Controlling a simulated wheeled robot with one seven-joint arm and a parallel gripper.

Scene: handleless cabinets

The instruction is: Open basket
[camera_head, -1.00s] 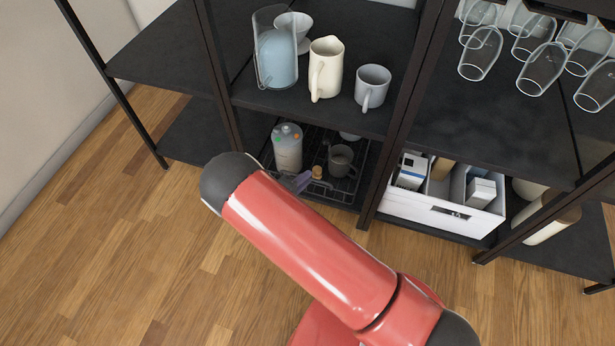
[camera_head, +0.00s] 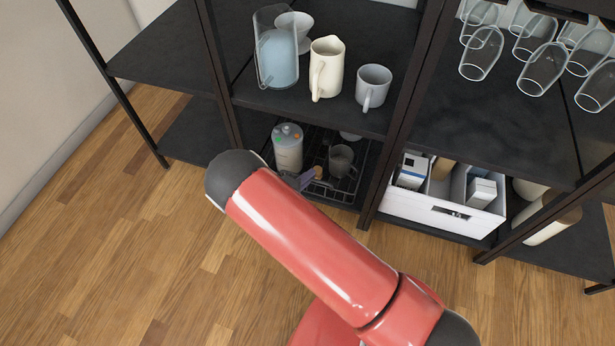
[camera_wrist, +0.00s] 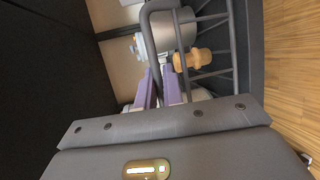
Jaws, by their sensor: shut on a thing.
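The basket (camera_head: 347,185) is a black wire rack low in the middle bay of the shelf unit. It holds a pale canister (camera_head: 288,147), a grey mug (camera_head: 341,160) and a small wooden item, seen in the wrist view as a tan knob-like piece (camera_wrist: 192,60). My gripper (camera_head: 304,181) is at the basket's front, partly hidden behind my red arm. In the wrist view, the purple fingers of my gripper (camera_wrist: 160,82) are shut on the basket's grey front bar (camera_wrist: 151,38). The exact contact is hard to see.
A shelf above the basket carries a blue-filled jug (camera_head: 277,58), a cream pitcher (camera_head: 326,68) and a grey mug (camera_head: 373,86). A white box (camera_head: 436,209) stands in the bay to the right. The wooden floor (camera_head: 120,260) in front is clear.

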